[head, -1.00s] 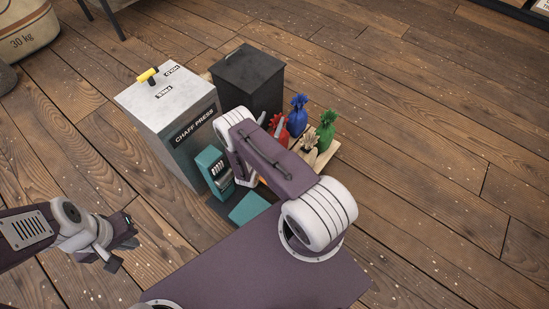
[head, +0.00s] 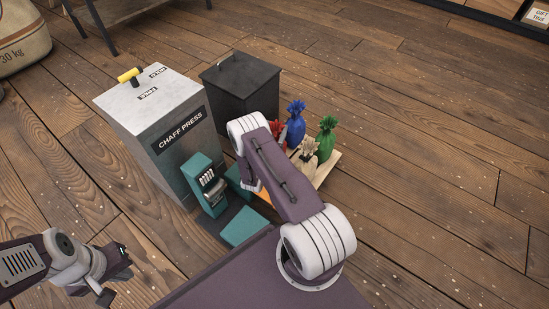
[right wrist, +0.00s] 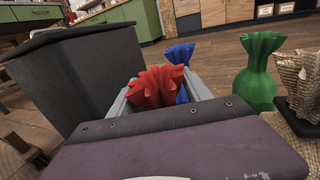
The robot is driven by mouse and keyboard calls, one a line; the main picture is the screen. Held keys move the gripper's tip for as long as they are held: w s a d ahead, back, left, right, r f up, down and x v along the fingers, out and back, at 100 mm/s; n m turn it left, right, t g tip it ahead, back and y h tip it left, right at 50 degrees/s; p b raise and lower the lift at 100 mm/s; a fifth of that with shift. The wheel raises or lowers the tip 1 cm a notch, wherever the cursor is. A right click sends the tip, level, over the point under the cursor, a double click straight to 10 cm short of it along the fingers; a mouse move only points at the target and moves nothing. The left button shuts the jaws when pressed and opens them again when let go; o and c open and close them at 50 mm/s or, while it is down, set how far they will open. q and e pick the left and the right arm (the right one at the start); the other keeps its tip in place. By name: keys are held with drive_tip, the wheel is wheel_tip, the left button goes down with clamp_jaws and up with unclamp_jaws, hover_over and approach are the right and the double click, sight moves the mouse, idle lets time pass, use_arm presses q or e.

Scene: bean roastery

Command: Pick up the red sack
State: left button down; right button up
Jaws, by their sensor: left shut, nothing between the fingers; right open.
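The red sack (head: 275,129) stands on a light wooden board (head: 329,166), mostly hidden behind my right arm in the head view. In the right wrist view its ruffled red top (right wrist: 158,88) shows between the two grey fingers of my right gripper (right wrist: 160,92), which is open. The sack's lower part is hidden there by the gripper body, and I cannot tell whether the fingers touch it. My left gripper (head: 117,275) is shut and empty, low at the left, far from the sack.
A dark lidded bin (head: 241,95) is behind, and the grey chaff press (head: 155,135) is to the left. A teal device (head: 207,184) stands before it. Floor at right is clear.

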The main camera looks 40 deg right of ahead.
drive_tip(key=shift+w+d+f, duration=0.2)
drive_tip(key=shift+w+d, duration=0.15)
drive_tip(key=shift+d, duration=0.25)
drive_tip(key=shift+w+d+r, duration=0.15)
drive_tip(key=shift+d+r, duration=0.05)
drive_tip(key=shift+r, duration=0.05)
clamp_jaws()
idle(0.6)
